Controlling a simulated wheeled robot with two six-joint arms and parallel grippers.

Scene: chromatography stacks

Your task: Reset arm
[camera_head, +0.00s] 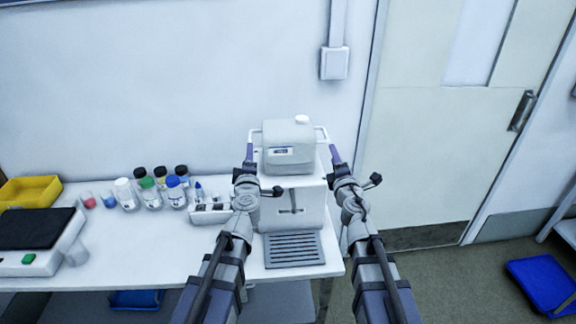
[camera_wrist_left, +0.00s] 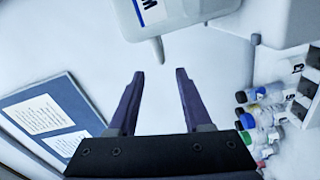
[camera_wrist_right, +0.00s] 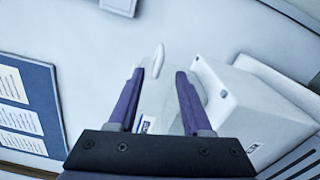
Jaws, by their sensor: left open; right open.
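My left gripper (camera_head: 249,153) is open at the left side of a white, rounded chromatography module (camera_head: 289,142) with a small display. My right gripper (camera_head: 335,154) is open at its right side. The module sits on a white stand (camera_head: 293,205), with a thin white handle at each side. In the left wrist view, a handle end (camera_wrist_left: 158,49) lies just beyond my open fingers (camera_wrist_left: 160,73). In the right wrist view, a handle end (camera_wrist_right: 158,60) lies between my open fingers (camera_wrist_right: 159,74) or just beyond them; I cannot tell which.
A grey slotted tray (camera_head: 293,249) lies before the stand on the white table (camera_head: 130,245). Several capped bottles (camera_head: 150,192), a white rack (camera_head: 212,212), a black-topped device (camera_head: 35,235) and a yellow bin (camera_head: 30,191) stand left. A blue bin (camera_head: 541,282) is on the floor at right.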

